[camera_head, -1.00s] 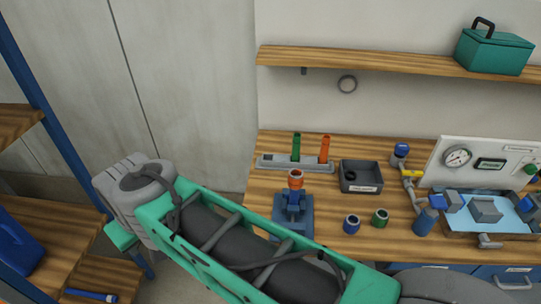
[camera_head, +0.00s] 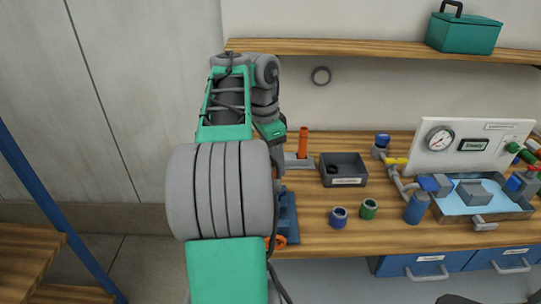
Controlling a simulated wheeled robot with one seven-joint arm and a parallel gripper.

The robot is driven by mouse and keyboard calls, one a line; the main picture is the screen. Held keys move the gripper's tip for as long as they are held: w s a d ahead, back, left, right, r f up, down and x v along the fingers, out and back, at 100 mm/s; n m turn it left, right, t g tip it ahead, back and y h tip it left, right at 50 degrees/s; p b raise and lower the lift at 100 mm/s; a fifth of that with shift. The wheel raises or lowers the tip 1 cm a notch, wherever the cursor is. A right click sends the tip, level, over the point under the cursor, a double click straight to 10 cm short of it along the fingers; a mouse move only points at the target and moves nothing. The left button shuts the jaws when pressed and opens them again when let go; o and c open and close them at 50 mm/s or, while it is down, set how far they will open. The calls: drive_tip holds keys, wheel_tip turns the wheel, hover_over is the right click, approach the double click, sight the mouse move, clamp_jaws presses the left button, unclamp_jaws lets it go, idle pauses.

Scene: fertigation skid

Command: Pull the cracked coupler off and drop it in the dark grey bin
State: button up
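The dark grey bin (camera_head: 350,160) stands on the bench right of my arm, with a label on its front and a dark ring-shaped piece inside. The blue stand (camera_head: 289,220) shows only as a strip at the right edge of my arm. Its upper part is hidden, and I cannot see a coupler on it. An orange part (camera_head: 275,240) shows low beside the stand; I cannot tell what it is. My arm reaches up and over the bench, and its wrist bends down near the rack. My gripper's fingers are hidden behind my arm.
A blue ring (camera_head: 338,218) and a green ring (camera_head: 369,209) stand in front of the bin. An orange tube (camera_head: 303,142) stands in the rack (camera_head: 298,161). The gauge panel (camera_head: 470,145) and a blue tray (camera_head: 480,209) occupy the right. A shelf (camera_head: 380,58) hangs above.

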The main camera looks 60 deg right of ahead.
wheel_tip(320, 180, down, 2)
drive_tip(key=shift+s+d+f+b, duration=0.15)
drive_tip(key=shift+f+b, duration=0.1)
drive_tip(key=shift+b, duration=0.15)
drive_tip(key=shift+c, duration=0.6)
clamp_jaws()
idle(0.4)
idle(0.4)
drive_tip(key=shift+r, duration=0.2)
drive_tip(key=shift+r+p, duration=3)
drive_tip(key=shift+p, duration=0.15)
